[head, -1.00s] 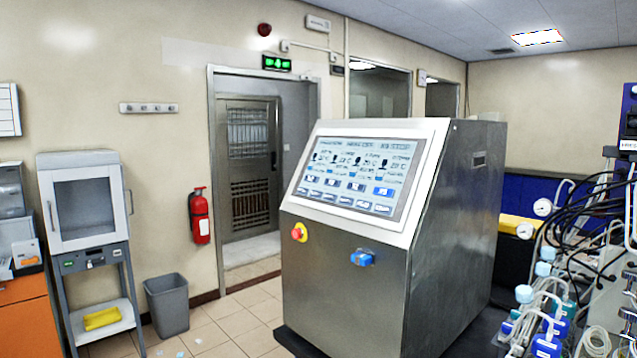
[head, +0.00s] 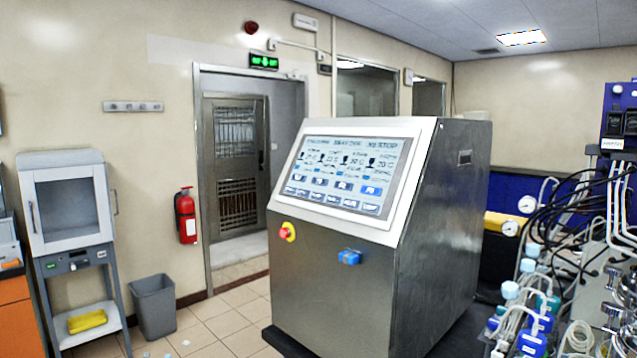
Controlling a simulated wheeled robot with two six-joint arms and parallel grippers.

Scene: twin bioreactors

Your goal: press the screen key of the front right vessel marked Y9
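In the head view a steel control cabinet (head: 370,285) stands in the middle, with a sloped touch screen (head: 345,175) in a pale frame facing left and toward me. The screen shows rows of blue keys and small vessel symbols. The key labels are too small to read, so I cannot tell which key is marked Y9. Below the screen are a red and yellow emergency button (head: 287,232) and a blue switch (head: 349,257). Neither of my grippers is in view.
Vessels, tubes and cables (head: 560,290) crowd the right side.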

